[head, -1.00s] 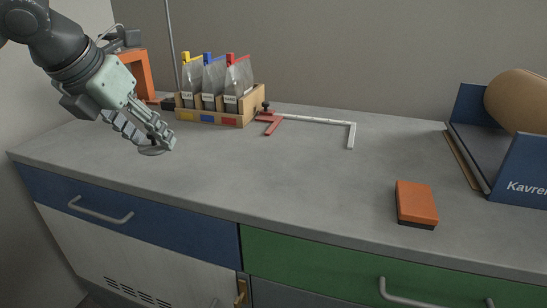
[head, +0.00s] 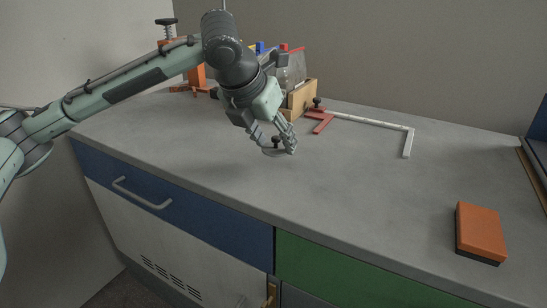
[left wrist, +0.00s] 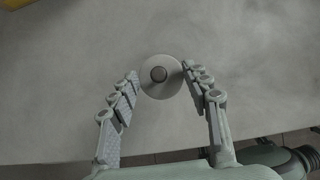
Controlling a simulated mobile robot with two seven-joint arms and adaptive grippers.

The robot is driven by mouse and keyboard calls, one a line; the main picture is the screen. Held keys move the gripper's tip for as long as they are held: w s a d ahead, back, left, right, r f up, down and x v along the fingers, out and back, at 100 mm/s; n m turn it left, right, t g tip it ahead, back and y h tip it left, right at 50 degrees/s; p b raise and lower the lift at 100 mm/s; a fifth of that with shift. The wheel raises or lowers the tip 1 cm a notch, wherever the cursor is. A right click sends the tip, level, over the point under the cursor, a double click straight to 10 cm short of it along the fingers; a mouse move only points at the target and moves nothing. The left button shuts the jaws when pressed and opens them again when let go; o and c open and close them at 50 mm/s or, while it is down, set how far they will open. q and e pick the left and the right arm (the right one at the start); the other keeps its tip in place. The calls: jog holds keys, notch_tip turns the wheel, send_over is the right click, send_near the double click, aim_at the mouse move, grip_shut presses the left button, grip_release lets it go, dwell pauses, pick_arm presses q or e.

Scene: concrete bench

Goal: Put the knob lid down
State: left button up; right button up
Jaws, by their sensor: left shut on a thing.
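The knob lid (head: 270,152), a small grey disc with a dark knob, is at the fingertips of my left gripper (head: 280,148), over the left-middle part of the bench. In the left wrist view the lid (left wrist: 160,90) is seen from above as a round disc with its knob in the middle. The fingers of my left gripper (left wrist: 159,75) are on either side of the lid, shut on it by its edges. The lid looks about level and close to the bench top; I cannot tell whether it touches. My right gripper is not in view.
Behind my left arm stand a wooden rack (head: 302,97) with bags and an orange clamp-like stand (head: 196,76). A red and white bar clamp (head: 365,120) lies to the right. An orange block (head: 482,230) is at the front right. The bench middle (head: 370,180) is clear.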

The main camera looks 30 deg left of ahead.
aim_at(271, 152)
pick_arm(q)
jog(key=shift+f, duration=0.45)
jog(key=shift+f+b, duration=0.4)
jog(key=shift+f, duration=1.2)
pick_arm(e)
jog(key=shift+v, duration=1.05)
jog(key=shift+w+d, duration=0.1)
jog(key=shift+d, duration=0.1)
pick_arm(q)
jog(key=o, duration=0.9)
jog(key=shift+o, duration=0.2)
